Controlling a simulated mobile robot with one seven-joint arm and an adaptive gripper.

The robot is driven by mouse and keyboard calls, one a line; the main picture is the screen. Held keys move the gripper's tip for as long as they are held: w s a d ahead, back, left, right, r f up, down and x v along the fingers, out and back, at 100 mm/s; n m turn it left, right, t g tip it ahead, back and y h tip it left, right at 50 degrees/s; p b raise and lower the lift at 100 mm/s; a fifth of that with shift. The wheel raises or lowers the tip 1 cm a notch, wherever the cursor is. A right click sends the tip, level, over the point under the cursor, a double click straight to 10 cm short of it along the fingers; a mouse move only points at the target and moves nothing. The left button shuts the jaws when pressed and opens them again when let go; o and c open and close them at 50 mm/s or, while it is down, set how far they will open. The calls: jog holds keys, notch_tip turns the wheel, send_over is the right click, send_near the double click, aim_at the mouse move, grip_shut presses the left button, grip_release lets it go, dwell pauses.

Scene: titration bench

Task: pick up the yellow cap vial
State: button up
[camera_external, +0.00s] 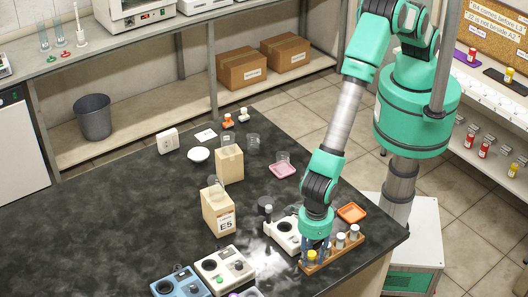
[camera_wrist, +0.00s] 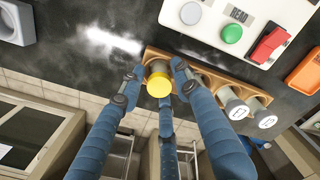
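The yellow cap vial (camera_wrist: 159,84) stands in the left end hole of a wooden rack (camera_wrist: 207,76) in the wrist view. In the external view, its yellow cap (camera_external: 312,255) shows at the rack's near end, just below my gripper (camera_external: 315,243). My gripper's blue fingers (camera_wrist: 158,76) are spread around the vial, with one on its left, one on its right and a third below it in the wrist view. Small gaps show between the side fingers and the vial, so the gripper looks open. The vial's lower body is hidden in the rack.
Two white-capped vials (camera_wrist: 236,108) stand farther along the same rack. A white device (camera_wrist: 225,22) with green and red controls lies close beside the rack. An orange tray (camera_external: 351,213) lies behind it. The bench edge runs close along the rack's other side.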

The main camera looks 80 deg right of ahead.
aim_at(312, 253)
grip_shut()
jog(key=shift+r, duration=0.1)
dwell(0.3)
jog(key=shift+r+b, duration=0.45)
jog(key=shift+r, duration=4.5)
